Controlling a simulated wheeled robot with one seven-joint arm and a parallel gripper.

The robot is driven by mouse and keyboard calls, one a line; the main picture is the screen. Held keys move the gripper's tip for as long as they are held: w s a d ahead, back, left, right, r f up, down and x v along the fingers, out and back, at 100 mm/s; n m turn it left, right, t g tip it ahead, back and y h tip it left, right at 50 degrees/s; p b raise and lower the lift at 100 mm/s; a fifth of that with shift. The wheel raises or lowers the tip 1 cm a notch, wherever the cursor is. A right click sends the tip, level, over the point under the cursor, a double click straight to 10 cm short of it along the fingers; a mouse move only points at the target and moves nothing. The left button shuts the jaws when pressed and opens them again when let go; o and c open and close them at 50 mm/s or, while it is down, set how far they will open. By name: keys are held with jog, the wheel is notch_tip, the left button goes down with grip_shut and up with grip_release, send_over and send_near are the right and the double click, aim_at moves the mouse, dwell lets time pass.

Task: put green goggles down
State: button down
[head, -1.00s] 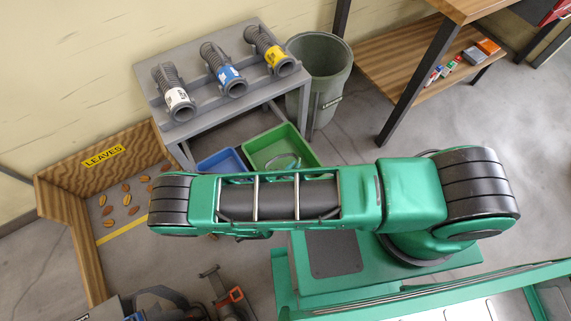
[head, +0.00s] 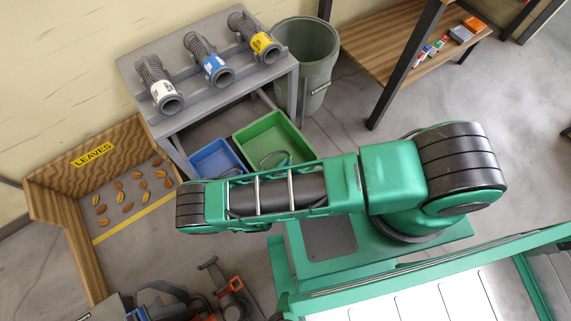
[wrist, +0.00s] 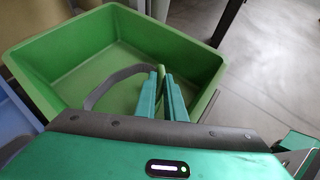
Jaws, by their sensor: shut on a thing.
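My gripper (wrist: 166,97) is shut on the green goggles (wrist: 160,76) in the wrist view. Only a narrow green part of them shows between the fingers. Their grey strap (wrist: 104,86) hangs in a loop to the left. The goggles are over the green bin (wrist: 60,72); I cannot tell whether they touch its floor. In the head view the green bin (head: 262,133) stands under the grey table, and part of the strap (head: 275,156) shows over it. My arm hides the gripper there.
A blue bin (head: 212,157) stands left of the green one. The grey table (head: 150,50) above holds three ribbed hoses with white, blue and yellow labels. A grey-green trash can (head: 308,60) stands to the right. A wooden leaves pen (head: 75,240) is at left.

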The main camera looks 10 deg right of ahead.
jog(key=shift+f, duration=0.6)
jog(key=c, duration=1.8)
grip_release()
jog(key=shift+o, duration=0.2)
jog(key=shift+r, duration=0.15)
jog(key=shift+r, duration=0.3)
jog(key=v, duration=1.2)
jog(key=shift+r, duration=0.15)
jog(key=shift+r, duration=0.1)
